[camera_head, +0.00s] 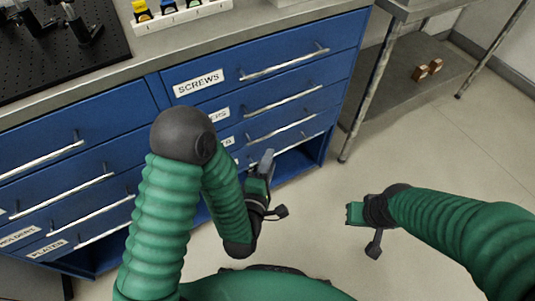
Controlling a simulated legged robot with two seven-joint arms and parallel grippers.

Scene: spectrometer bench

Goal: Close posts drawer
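The blue cabinet's right column has several drawers with pale bar handles. The top drawer (262,62) is labelled SCREWS. A lower label (228,141), partly hidden by my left arm, shows only its last letters, perhaps TS, so I cannot be sure it is the posts drawer. The drawer fronts I can see look about flush. My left gripper (266,163) is in front of the lower right drawers, near the lowest handles; whether it touches is unclear, and its finger gap cannot be made out. My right gripper (353,212) is over the floor, apart from the cabinet.
The left column of drawers (60,150) has labels low down, one reading PLATES. The benchtop (150,62) holds a black breadboard (60,52) and a white rack (185,18) with coloured items. A metal table with a lower shelf (400,85) stands right. Floor between is clear.

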